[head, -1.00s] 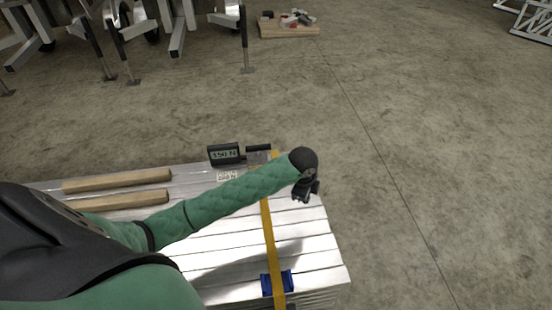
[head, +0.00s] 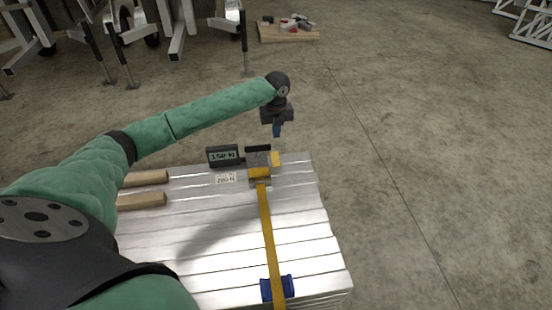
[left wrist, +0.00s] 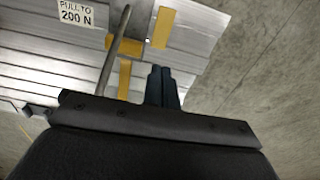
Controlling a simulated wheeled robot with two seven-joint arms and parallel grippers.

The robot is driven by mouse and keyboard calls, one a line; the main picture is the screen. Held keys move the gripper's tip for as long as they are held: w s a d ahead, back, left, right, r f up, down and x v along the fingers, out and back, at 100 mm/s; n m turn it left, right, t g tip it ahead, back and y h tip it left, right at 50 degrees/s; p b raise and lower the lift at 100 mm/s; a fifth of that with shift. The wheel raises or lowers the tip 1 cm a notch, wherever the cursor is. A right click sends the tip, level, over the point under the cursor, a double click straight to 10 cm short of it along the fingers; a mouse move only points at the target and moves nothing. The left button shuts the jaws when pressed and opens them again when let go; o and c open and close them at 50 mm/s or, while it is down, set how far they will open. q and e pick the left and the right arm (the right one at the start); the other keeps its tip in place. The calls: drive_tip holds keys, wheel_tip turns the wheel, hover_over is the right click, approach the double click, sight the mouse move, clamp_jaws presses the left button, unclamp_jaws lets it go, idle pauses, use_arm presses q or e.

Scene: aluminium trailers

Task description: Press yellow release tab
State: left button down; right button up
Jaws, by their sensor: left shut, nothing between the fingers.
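A ratchet buckle (head: 258,160) sits at the far end of a yellow strap (head: 268,240) over a stack of aluminium planks (head: 220,250). A small yellow tab (head: 275,158) is on the buckle's right side; it also shows in the left wrist view (left wrist: 163,28), beyond the fingers. My left gripper (head: 277,131) points down just beyond the buckle, above and apart from the tab. Its dark fingers (left wrist: 161,78) are together and empty. My right gripper is not in view.
A gauge with a digital display (head: 222,156) stands left of the buckle, behind a "pull to 200 N" label (head: 225,179). Two wooden bars (head: 142,199) lie at left. A blue edge protector (head: 277,288) is at the near edge.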

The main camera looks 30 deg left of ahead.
sight(276, 163)
use_arm(q)
drive_tip(key=shift+a, duration=0.15)
drive_tip(key=shift+f, duration=0.1)
